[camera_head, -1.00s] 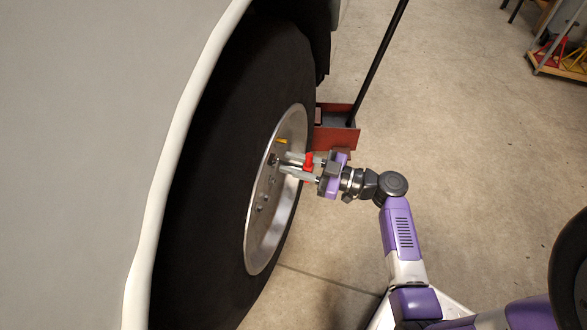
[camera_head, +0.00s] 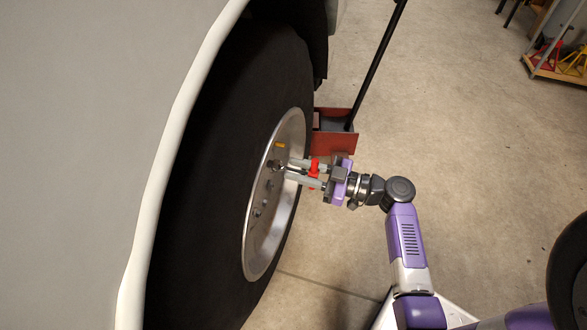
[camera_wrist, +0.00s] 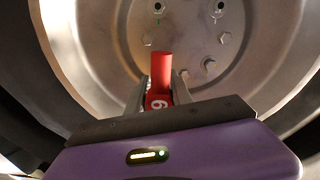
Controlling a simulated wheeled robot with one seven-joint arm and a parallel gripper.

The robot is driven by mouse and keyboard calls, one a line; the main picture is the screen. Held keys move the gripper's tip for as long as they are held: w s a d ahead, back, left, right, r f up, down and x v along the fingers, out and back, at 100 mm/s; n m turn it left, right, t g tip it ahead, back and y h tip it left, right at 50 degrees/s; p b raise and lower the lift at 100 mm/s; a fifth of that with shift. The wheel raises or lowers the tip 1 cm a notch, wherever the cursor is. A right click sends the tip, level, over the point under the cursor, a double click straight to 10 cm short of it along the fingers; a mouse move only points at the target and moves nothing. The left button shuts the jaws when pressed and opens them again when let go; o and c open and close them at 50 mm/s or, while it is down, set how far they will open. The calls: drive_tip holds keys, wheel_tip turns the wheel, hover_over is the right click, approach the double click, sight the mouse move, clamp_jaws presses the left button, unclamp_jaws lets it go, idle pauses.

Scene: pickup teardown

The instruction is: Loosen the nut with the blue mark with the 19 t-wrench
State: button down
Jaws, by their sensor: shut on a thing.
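The silver wheel hub (camera_head: 262,225) sits inside the dark tire, with several nuts and studs on its face. My gripper (camera_head: 291,169) points at the hub and is shut on the red t-wrench (camera_head: 314,168). In the wrist view the red wrench (camera_wrist: 161,66) stands between the two grey fingers, with a white digit on its handle. Its far end points toward the hub face; I cannot tell whether it touches a nut. Bare nuts (camera_wrist: 208,65) show to its right. I cannot make out a blue mark on any nut; the one behind the wrench is hidden.
The white body panel (camera_head: 90,150) and fender edge lie close on the left. A red jack (camera_head: 335,143) with a long black handle stands behind the wheel. A yellow-orange tag (camera_head: 280,145) is on the rim. The floor to the right is mostly clear.

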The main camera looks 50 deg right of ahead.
sight(314, 174)
drive_tip(key=shift+s+d, duration=0.1)
drive_tip(key=shift+s, duration=0.1)
drive_tip(key=shift+b+v, duration=0.35)
drive_tip(key=shift+v, duration=1.55)
